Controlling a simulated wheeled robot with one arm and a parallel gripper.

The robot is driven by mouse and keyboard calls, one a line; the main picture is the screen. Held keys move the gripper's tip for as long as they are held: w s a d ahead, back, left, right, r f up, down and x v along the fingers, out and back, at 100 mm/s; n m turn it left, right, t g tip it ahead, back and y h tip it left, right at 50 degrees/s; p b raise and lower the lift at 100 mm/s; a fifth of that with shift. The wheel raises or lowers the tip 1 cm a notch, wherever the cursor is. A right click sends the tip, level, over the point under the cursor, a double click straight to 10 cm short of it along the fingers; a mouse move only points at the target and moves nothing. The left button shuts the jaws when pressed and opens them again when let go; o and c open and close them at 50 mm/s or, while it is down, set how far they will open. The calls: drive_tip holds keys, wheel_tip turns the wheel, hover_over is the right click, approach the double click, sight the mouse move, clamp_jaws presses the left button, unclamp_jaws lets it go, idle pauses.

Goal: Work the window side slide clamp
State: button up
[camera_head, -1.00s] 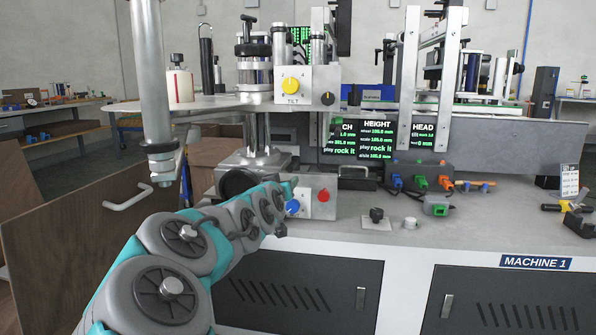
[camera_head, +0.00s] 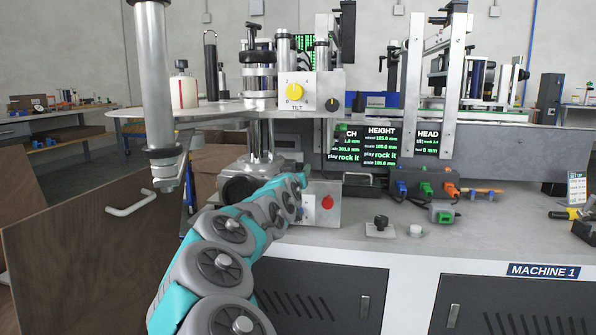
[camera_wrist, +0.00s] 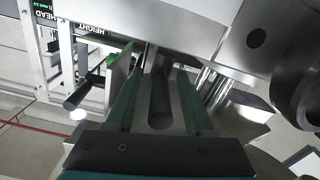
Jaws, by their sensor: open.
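In the wrist view my gripper (camera_wrist: 160,110) is open, with one dark green finger on each side. A dark rounded handle (camera_wrist: 161,100) lies between the fingers, with narrow gaps beside it. It looks like a slide clamp handle; I cannot tell whether it is the window side one. A second black handle (camera_wrist: 78,96) on a metal rod sticks out left of the left finger. In the head view my arm reaches to the machine's lower left, by the metal column base.
A metal housing (camera_wrist: 200,25) sits just above the fingers in the wrist view. In the head view a box with a red knob (camera_head: 327,203) stands beside my arm's end. A tilt panel (camera_head: 312,92) is above. A brown board (camera_head: 85,235) stands at left.

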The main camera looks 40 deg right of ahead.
drive_tip(key=shift+w+d, duration=0.2)
drive_tip(key=shift+w, duration=0.05)
clamp_jaws()
idle(0.4)
idle(1.0)
